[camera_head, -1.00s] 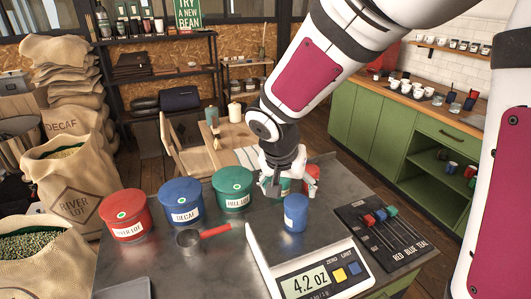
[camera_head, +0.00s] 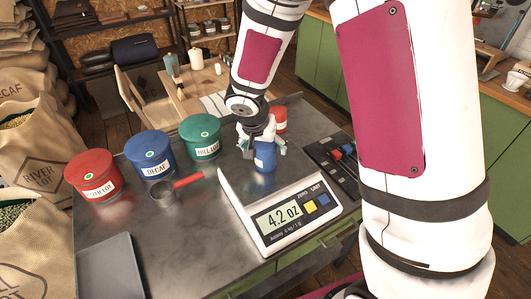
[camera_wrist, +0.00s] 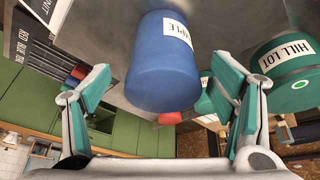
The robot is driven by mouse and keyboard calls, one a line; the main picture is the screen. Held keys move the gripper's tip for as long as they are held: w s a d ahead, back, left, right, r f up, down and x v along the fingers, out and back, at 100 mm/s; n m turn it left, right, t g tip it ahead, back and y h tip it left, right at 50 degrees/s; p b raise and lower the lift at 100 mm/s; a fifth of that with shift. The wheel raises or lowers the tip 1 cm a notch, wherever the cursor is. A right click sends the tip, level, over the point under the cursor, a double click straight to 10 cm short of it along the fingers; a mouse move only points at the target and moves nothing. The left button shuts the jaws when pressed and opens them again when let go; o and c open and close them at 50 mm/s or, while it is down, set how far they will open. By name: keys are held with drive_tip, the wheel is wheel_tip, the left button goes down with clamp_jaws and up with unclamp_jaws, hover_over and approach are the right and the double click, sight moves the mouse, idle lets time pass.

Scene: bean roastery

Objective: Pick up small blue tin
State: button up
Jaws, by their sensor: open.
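The small blue tin (camera_head: 265,157) stands on the dark metal table just behind the scale, with part of its white label showing. My gripper (camera_head: 262,143) is open at the tin, and its fingers with green pads partly hide the tin's top. In the wrist view the blue tin (camera_wrist: 163,68) lies between the two spread fingers (camera_wrist: 160,85), with visible space on both sides. I see no finger pressed on it.
A small red tin (camera_head: 279,118) stands behind the blue one. The scale (camera_head: 240,195) is in front, and a slider panel (camera_head: 325,158) is at right. Large red (camera_head: 93,178), blue (camera_head: 150,158) and green (camera_head: 200,140) tins and a scoop (camera_head: 165,193) are at left.

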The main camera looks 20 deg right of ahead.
drive_tip(key=shift+x, duration=2.15)
drive_tip(key=shift+a, duration=0.15)
drive_tip(key=c, duration=1.4)
drive_tip(key=shift+c, duration=0.2)
